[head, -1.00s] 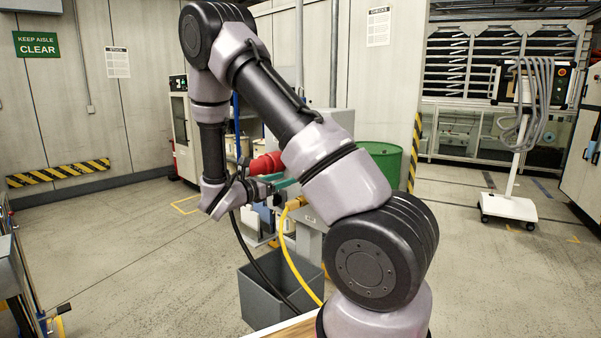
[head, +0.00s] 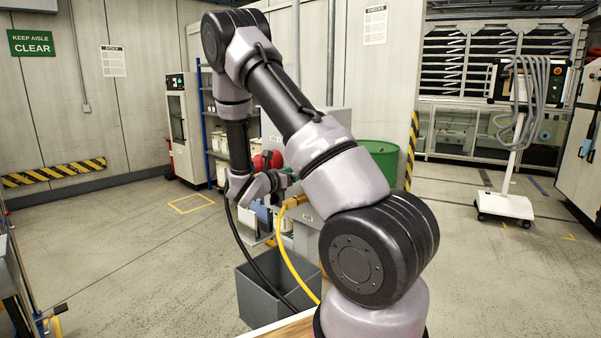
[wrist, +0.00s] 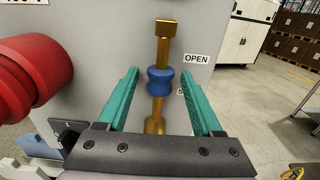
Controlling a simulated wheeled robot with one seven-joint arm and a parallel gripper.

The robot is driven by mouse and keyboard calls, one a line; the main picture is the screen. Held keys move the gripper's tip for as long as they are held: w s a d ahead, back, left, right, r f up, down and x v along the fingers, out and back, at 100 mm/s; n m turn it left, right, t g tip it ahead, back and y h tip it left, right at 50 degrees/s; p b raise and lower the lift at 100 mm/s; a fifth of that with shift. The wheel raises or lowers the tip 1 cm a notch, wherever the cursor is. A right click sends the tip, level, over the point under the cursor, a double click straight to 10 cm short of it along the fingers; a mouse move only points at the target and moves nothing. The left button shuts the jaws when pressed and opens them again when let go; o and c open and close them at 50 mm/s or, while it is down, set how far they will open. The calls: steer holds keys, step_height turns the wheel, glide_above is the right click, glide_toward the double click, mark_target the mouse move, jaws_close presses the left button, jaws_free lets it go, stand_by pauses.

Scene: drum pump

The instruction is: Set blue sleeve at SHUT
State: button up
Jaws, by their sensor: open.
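The blue sleeve (wrist: 160,81) sits around an upright brass rod (wrist: 162,48) on a grey panel, in the wrist view. An OPEN label (wrist: 197,59) is to its upper right. A second label (wrist: 180,91), mostly hidden behind the right finger, shows only an S; the sleeve's middle lies between the two labels in height. My gripper (wrist: 160,73) is open, with one teal finger on each side of the sleeve and gaps showing. In the head view my wrist hides the sleeve; a bit of teal finger shows.
A large red connector (wrist: 32,78) sticks out left of my gripper. In the head view a yellow hose (head: 289,255) and a black one run past a grey bin (head: 262,290). A green drum (head: 382,160) stands behind. Floor at left is open.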

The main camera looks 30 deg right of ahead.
steer(key=c, duration=1)
steer(key=shift+c, duration=0.2)
steer(key=shift+f, duration=1.7)
steer(key=shift+s+f, duration=0.1)
steer(key=shift+f, duration=0.25)
steer(key=o, duration=1.2)
steer(key=shift+r, duration=0.1)
steer(key=shift+c, duration=0.2)
